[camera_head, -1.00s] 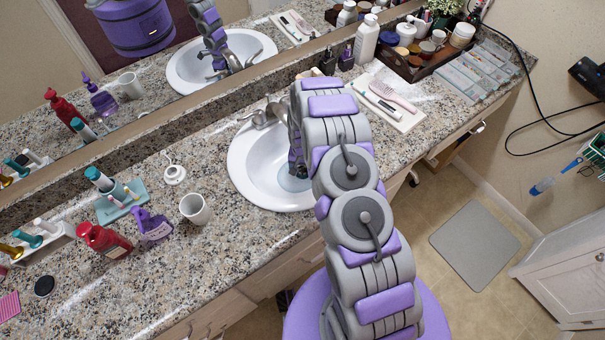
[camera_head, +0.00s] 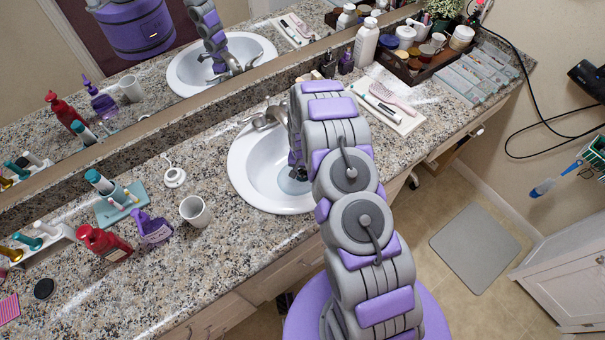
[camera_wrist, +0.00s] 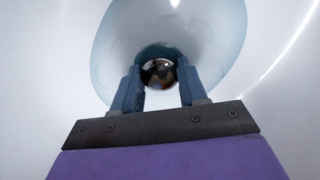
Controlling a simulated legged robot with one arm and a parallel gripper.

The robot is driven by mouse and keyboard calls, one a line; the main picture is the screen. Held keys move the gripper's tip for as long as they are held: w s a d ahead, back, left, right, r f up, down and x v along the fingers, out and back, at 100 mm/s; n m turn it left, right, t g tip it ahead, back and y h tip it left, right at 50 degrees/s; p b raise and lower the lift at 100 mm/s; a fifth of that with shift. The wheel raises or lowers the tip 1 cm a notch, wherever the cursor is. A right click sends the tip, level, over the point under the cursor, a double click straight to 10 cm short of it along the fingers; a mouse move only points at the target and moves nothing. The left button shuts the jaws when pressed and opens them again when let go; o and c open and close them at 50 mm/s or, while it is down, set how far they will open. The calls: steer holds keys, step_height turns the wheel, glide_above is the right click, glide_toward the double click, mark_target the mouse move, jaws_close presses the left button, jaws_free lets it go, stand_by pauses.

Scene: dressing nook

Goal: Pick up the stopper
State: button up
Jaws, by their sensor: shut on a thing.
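The stopper (camera_wrist: 158,73) is a round, shiny, dark-reflecting piece at the bottom of the white sink basin (camera_head: 252,176). In the wrist view it sits between the two blue-grey fingers of my gripper (camera_wrist: 159,80), which is shut on it. A pale blue pool of water (camera_wrist: 215,30) surrounds it in the basin. In the head view my arm reaches over the counter and down into the sink, and it hides the stopper and most of the gripper.
The faucet (camera_head: 266,117) stands behind the basin, close to my arm. A white cup (camera_head: 195,211), purple bottle (camera_head: 154,229) and red bottle (camera_head: 104,243) stand left of the sink. A tray with a hairbrush (camera_head: 391,95) lies to the right. The mirror runs along the back.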

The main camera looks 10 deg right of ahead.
mark_target(302, 172)
step_height(302, 172, up, 21)
steer(key=p, duration=0.7)
stand_by(0.5)
steer(key=shift+f, duration=0.15)
